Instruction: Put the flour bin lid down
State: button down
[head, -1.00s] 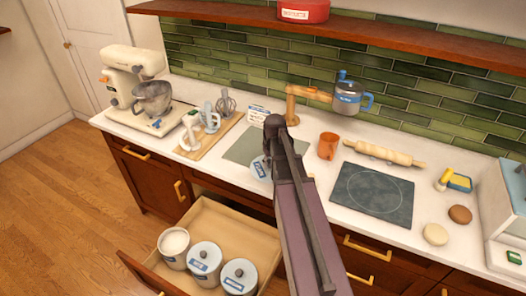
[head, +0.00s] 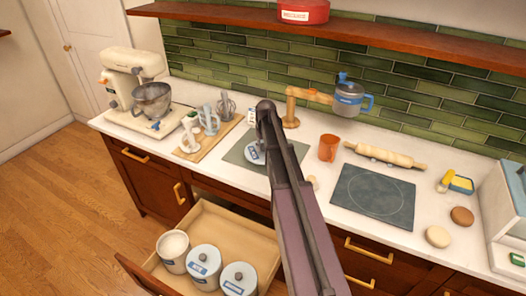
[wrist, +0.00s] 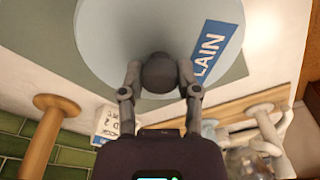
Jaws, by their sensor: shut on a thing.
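The flour bin lid is a pale disc with a dark round knob and a blue label reading "LAIN" in the wrist view (wrist: 118,35). In the head view the lid (head: 253,154) shows beside my arm, over the grey-green mat (head: 237,153) on the counter. My gripper (wrist: 160,78) is shut on the lid's knob, one finger on each side. Whether the lid touches the mat I cannot tell. My arm hides the gripper and part of the lid in the head view. An open bin of white flour (head: 173,243) stands in the pulled-out drawer.
Two lidded bins (head: 204,258) (head: 239,277) share the drawer (head: 222,226). Left of the mat is a wooden board (head: 190,150) with utensils, then a stand mixer (head: 135,85). A wooden stand (head: 291,107), orange mug (head: 328,147) and dark slab (head: 373,195) are to the right.

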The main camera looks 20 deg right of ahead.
aim_at(262, 150)
jog(key=shift+w+d, duration=0.15)
jog(key=shift+w, duration=0.5)
notch_tip(262, 150, down, 4)
jog(key=b, duration=0.3)
jog(key=shift+r+b, duration=0.15)
jog(key=shift+b, duration=0.2)
jog(key=shift+c, duration=1.6)
grip_release()
jog(key=r+p, duration=0.4)
jog(key=s+r+p, duration=0.1)
jog(key=r+p, duration=0.7)
jog(key=shift+s, duration=0.25)
